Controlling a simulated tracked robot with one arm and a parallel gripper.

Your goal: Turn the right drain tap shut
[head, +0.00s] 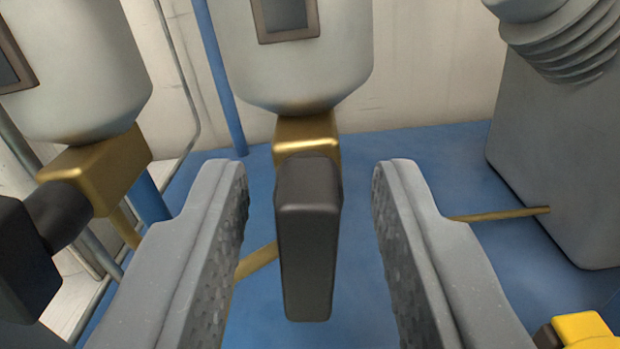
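The right drain tap has a brass body (306,128) under the middle grey vessel, with a black bar handle (306,250) hanging down the picture in front of it. My gripper (310,172) is open, with one finger on each side of this handle. A clear gap shows between the handle and each finger, and neither finger touches it. The handle hides part of the brass body. A second tap, with a brass body (97,170) and a black handle (24,258), sits under the left vessel, outside my left finger.
The middle vessel (295,65) and left vessel (75,65) hang above the taps. A blue pipe (220,80) runs between them. A large grey block (550,160) stands at right, with a thin brass pipe (500,214) reaching it. A yellow part (583,332) shows at lower right.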

